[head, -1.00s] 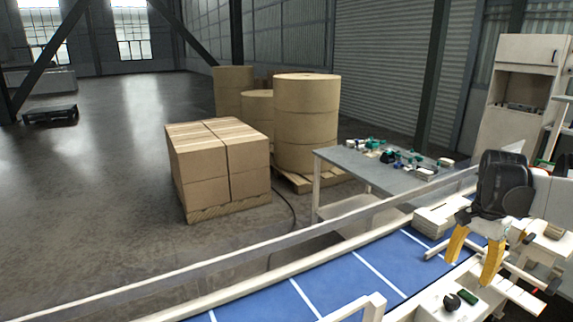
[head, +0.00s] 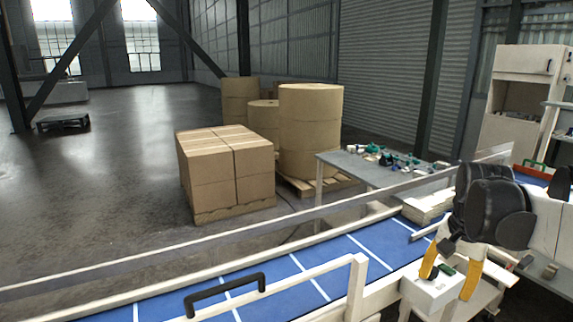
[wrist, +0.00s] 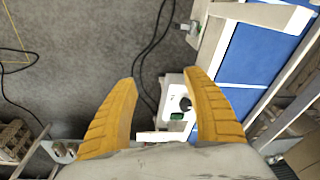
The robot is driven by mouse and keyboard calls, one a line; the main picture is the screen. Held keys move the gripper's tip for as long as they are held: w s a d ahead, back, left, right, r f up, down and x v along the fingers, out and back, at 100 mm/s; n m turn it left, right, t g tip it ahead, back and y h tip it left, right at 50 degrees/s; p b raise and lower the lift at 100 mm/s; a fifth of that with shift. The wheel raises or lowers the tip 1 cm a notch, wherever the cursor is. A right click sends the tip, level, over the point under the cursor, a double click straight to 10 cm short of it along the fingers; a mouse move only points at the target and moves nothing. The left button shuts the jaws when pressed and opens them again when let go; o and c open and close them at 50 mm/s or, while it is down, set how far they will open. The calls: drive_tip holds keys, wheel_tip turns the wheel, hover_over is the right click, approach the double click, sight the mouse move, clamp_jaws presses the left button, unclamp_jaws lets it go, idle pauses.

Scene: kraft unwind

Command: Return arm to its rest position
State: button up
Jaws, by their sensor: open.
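My gripper (head: 449,281) is at the right of the head view, with its two yellow fingers spread apart and pointing down. It is open and nothing shows between the fingers. It hangs in front of a white control box (head: 428,291) with a black knob and a green button, beside the blue conveyor (head: 330,268). In the wrist view the gripper (wrist: 163,100) shows both yellow fingers apart. The control box (wrist: 171,90) lies beyond and between them, and the blue conveyor (wrist: 250,65) is to the right.
A white rail with a black handle (head: 225,295) runs along the conveyor's near side. A grey table (head: 350,165) with small parts, a stack of cartons (head: 225,175) and large kraft rolls (head: 310,135) stand beyond. The floor (head: 110,180) at left is open. Dark cables (wrist: 150,50) lie on the floor.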

drive_tip(key=s+a+f+n+t+b, duration=0.2)
drive_tip(key=s+a+f+n+b, duration=0.1)
drive_tip(key=a, duration=0.6)
drive_tip(key=s+a+f+n+t+b, duration=0.2)
drive_tip(key=s+a+f+n, duration=0.4)
drive_tip(key=a, duration=0.4)
drive_tip(key=shift+s+a+f+n+t+y+b, duration=0.25)
drive_tip(key=shift+s+n+t+y+b, duration=0.2)
drive_tip(key=shift+s+t, duration=0.2)
